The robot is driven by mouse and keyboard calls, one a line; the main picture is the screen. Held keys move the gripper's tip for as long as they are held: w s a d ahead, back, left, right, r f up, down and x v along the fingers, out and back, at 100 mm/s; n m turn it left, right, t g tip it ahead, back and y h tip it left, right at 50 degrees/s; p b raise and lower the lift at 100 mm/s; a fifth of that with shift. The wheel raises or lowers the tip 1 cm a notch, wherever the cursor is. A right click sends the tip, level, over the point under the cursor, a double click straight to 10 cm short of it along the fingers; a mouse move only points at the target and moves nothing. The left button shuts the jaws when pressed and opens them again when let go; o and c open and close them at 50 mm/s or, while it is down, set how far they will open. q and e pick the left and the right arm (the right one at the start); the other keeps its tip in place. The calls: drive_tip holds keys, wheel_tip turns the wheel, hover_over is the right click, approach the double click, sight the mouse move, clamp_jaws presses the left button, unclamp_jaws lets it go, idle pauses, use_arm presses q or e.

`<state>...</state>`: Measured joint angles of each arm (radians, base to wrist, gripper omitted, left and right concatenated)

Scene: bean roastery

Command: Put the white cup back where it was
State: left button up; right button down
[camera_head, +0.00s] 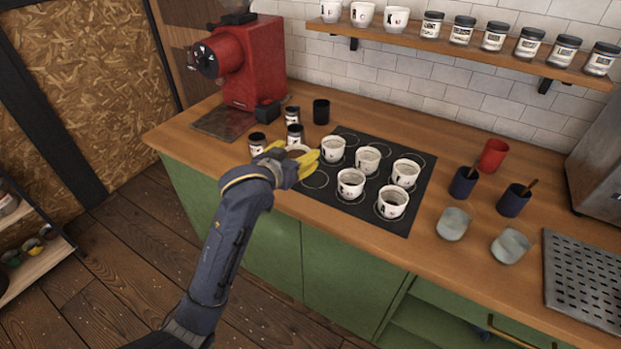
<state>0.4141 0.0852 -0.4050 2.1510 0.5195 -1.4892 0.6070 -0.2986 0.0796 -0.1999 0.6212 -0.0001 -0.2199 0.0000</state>
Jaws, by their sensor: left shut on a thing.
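My left gripper (292,160), with yellow fingers, is shut on a white cup (299,148) at the left edge of the dark mat. Its fingers hide much of the cup; only the rim and some brownish contents show. I cannot tell whether the cup touches the surface. The dark mat (412,217) has printed circles; an empty circle (316,179) lies just right of and below the gripper. Several other white cups stand upright on the mat, such as one at the left (333,149) and one at the front right (391,203). My right gripper is not in view.
Small dark jars (294,134) and a black cup (321,111) stand just behind the gripper, near the red grinder (252,62).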

use_arm(q)
drive_tip(key=w+d+r, duration=0.5)
drive_tip(key=w+r, duration=0.4)
drive_tip(key=w, duration=0.1)
drive_tip(key=shift+n+y, duration=0.4)
wheel_tip(320, 180, down, 20)
drive_tip(key=shift+d+r, duration=0.1)
drive_tip(key=o, duration=1.5)
drive_tip(key=shift+o, duration=0.2)
drive_tip(key=v, duration=1.2)
